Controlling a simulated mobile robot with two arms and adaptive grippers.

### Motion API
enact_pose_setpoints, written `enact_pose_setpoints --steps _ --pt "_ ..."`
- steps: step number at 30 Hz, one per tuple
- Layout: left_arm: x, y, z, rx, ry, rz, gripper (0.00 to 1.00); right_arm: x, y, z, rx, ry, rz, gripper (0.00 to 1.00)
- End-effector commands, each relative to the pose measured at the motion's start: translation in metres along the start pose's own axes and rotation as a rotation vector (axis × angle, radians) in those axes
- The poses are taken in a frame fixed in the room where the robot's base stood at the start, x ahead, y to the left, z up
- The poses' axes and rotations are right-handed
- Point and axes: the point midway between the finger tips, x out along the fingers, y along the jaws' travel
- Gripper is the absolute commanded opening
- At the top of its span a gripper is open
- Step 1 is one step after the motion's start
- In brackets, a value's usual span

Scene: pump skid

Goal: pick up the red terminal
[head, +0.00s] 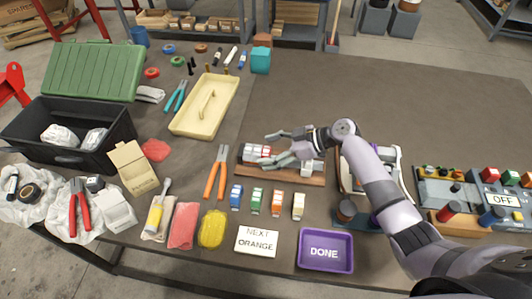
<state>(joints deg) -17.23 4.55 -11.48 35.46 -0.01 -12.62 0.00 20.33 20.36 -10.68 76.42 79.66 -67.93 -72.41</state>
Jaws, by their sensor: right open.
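Red-and-white terminals (254,153) sit at the left part of a brown wooden board (256,172) in the middle of the table. I cannot tell one single red terminal apart from its neighbours there. My right gripper (275,148) comes in from the right over the board. Its fingers are spread and point left, close to the red-and-white terminals. The fingers hide part of the board, and I cannot tell whether they touch anything. Blue (236,197), green (257,201), orange (278,204) and white (298,206) terminals stand in a row in front of the board. My left gripper is out of view.
A purple tray (326,264) marked DONE and a white card (257,241) with ORANGE on it lie at the front. Orange-handled pliers (216,171) lie left of the board. A control panel (478,192) is at the right. The table behind the board is clear.

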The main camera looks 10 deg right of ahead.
Motion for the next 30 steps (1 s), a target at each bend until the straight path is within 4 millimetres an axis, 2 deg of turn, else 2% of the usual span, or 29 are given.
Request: enact_pose_setpoints --steps 5,27,30 --pt "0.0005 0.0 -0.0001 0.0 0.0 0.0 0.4 -0.0001 0.0001 0.0007 0.0 -0.001 0.0 0.71" --pt "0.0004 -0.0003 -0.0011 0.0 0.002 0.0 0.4 -0.0006 0.0001 0.0007 0.001 -0.001 0.0 0.22" --pt "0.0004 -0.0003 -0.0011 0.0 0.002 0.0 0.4 -0.0007 0.0002 0.0004 0.001 0.0 0.0 0.18"
